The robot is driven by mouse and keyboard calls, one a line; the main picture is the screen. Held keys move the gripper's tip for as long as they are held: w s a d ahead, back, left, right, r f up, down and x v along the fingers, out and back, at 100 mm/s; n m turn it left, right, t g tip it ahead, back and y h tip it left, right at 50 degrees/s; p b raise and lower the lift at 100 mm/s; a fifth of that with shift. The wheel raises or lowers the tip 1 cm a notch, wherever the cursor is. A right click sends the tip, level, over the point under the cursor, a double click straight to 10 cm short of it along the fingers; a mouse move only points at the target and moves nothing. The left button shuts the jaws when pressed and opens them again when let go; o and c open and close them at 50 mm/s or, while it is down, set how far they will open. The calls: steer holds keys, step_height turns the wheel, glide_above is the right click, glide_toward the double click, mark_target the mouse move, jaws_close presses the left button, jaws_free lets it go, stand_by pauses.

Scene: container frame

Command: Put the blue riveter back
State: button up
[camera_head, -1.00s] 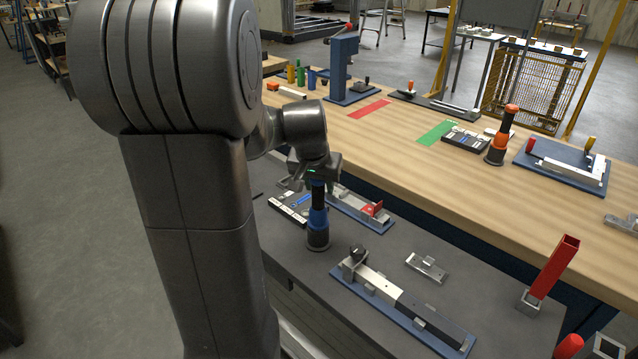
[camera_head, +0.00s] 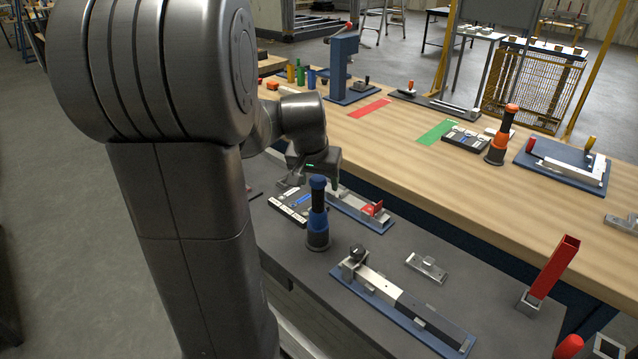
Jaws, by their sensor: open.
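The blue riveter (camera_head: 318,222), with a black grip, a blue collar and a blue top, stands upright on the dark grey bench top (camera_head: 385,255). My gripper (camera_head: 312,182) is open and empty, just above and behind the riveter's top in the picture. The fingers are partly hidden by the riveter and the wrist, so I cannot tell whether they touch it.
A black tray of small parts (camera_head: 289,205) lies left of the riveter. A blue-based fixture (camera_head: 372,208) lies behind it and a longer one (camera_head: 400,303) in front. An orange riveter (camera_head: 496,150) stands on the wooden table (camera_head: 400,140). A red post (camera_head: 553,268) stands at the right.

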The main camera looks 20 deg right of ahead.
steer(key=v, duration=1)
steer(key=shift+s+a, duration=0.15)
steer(key=x, duration=1.2)
steer(key=shift+f, duration=0.1)
steer(key=shift+f+b, duration=0.35)
steer(key=shift+b, duration=0.15)
steer(key=shift+r+p, duration=0.4)
steer(key=shift+r, duration=0.05)
